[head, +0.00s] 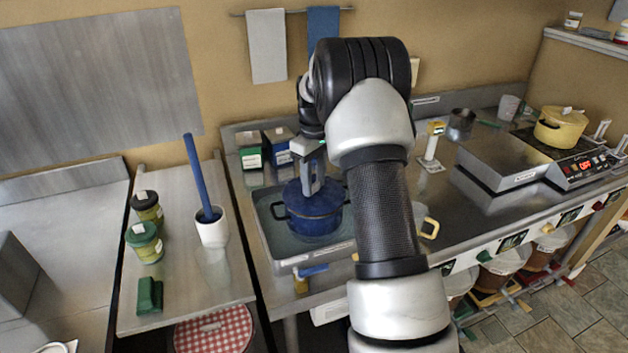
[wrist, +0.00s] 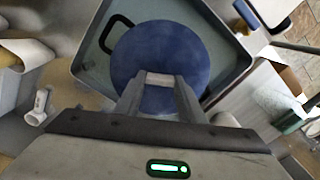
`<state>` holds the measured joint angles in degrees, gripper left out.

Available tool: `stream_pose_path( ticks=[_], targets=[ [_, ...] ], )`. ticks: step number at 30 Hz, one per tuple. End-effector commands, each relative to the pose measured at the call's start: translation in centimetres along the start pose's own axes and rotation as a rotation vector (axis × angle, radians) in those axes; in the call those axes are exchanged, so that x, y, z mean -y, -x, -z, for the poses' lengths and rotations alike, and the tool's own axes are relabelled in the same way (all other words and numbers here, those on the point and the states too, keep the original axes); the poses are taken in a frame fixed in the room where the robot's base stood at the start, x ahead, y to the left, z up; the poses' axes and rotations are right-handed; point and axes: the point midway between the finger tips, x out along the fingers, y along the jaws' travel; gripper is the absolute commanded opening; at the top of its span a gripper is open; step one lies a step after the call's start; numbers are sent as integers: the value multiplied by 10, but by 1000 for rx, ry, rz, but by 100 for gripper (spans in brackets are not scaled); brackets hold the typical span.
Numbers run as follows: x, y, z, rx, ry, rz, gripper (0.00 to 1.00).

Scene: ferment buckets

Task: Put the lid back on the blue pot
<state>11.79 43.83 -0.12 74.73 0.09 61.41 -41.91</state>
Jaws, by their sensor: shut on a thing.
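The blue pot (head: 315,224) stands in a shallow grey tray-like basin, its dark side handles sticking out. The blue lid (head: 298,196) is level over the pot's mouth; I cannot tell whether it rests on the rim or is just above it. My gripper (head: 313,192) points down over the pot, shut on the lid's light knob. In the wrist view the round lid (wrist: 165,50) fills the space ahead of my gripper (wrist: 160,80) and hides most of the pot. One dark pot handle (wrist: 115,32) shows beyond its edge.
The basin (head: 262,222) surrounds the pot. Green and blue boxes (head: 250,155) stand behind it. A white holder (head: 212,228) with a blue stick, and jars (head: 145,242), stand left. A yellow pot (head: 560,128) stands on a cooker far right. My arm hides part of the counter.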

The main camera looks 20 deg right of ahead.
Motion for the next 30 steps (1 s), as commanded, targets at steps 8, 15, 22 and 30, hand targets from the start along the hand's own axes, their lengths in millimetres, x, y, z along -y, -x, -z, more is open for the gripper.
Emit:
stream_pose_path(
  ticks=[8,15,22,30],
  targets=[
    [0,0,0,0,0,0,11],
    [0,0,0,0,0,0,57],
    [0,0,0,0,0,0,67],
    [0,0,0,0,0,0,76]
  ],
)
